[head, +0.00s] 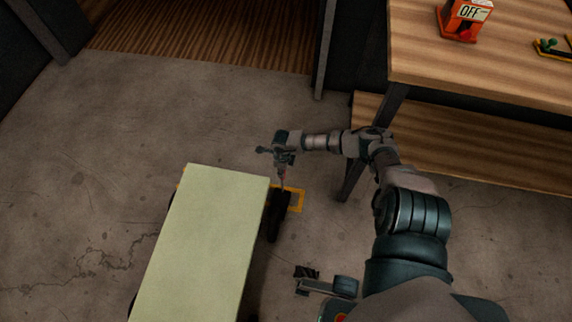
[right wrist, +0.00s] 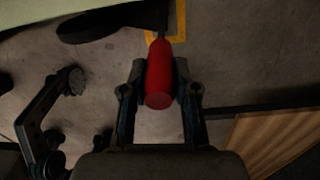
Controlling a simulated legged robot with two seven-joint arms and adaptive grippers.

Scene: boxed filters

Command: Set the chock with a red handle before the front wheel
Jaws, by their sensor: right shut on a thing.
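My right gripper (head: 283,168) is shut on the red handle (right wrist: 160,78) of the chock. The handle stands between both fingers in the right wrist view and points away from the camera toward the floor.
A yellow outline (head: 300,199) is marked on the floor at the wheel. A wooden table (head: 480,60) with a lower shelf stands at the right, bearing an orange box marked OFF (head: 464,20). Bare concrete floor lies left of and beyond the cart.

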